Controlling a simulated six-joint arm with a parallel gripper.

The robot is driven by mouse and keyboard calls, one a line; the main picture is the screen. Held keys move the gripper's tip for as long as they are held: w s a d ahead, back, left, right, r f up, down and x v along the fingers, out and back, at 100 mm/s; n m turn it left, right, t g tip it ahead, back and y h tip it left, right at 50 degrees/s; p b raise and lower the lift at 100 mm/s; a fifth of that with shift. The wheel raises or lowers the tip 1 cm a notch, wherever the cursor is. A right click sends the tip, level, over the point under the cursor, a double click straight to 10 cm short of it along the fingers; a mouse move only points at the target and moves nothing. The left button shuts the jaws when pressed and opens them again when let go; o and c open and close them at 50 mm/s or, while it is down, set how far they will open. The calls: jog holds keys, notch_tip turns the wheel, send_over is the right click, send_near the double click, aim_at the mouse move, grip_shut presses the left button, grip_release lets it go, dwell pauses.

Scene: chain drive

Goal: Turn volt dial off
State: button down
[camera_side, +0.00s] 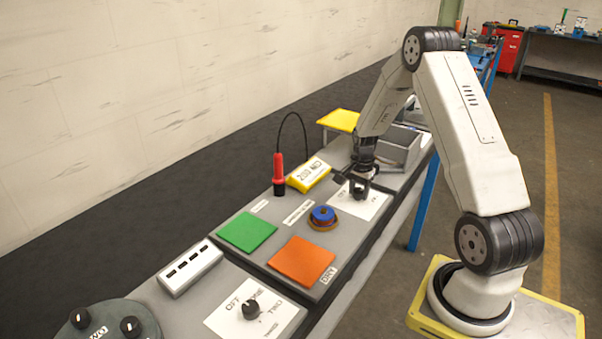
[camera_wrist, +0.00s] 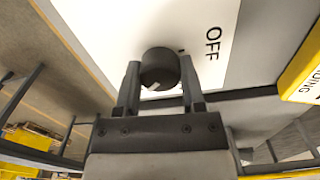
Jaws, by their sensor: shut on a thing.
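The volt dial is a dark round knob (camera_wrist: 160,68) on a white panel (camera_wrist: 100,22) marked OFF. In the wrist view my gripper (camera_wrist: 160,82) has one finger on each side of the knob and is shut on it. A light pointer mark shows on the knob's near side, turned away from the OFF label (camera_wrist: 213,43).
A yellow meter (camera_side: 310,174) and a red probe (camera_side: 279,174) with a black cable stand left of my gripper. A blue knob (camera_side: 323,214), green pad (camera_side: 246,232) and orange pad (camera_side: 301,262) lie nearer. A grey bin (camera_side: 402,148) is behind. Another dial (camera_side: 251,310) sits at the front.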

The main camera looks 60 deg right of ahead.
jog(key=shift+n, duration=0.4)
jog(key=n, duration=0.9)
jog(key=shift+n, duration=0.4)
jog(key=n, duration=0.3)
jog(key=shift+n, duration=0.4)
jog(key=n, duration=1.3)
jog(key=shift+n, duration=0.3)
jog(key=shift+c, duration=1)
grip_release()
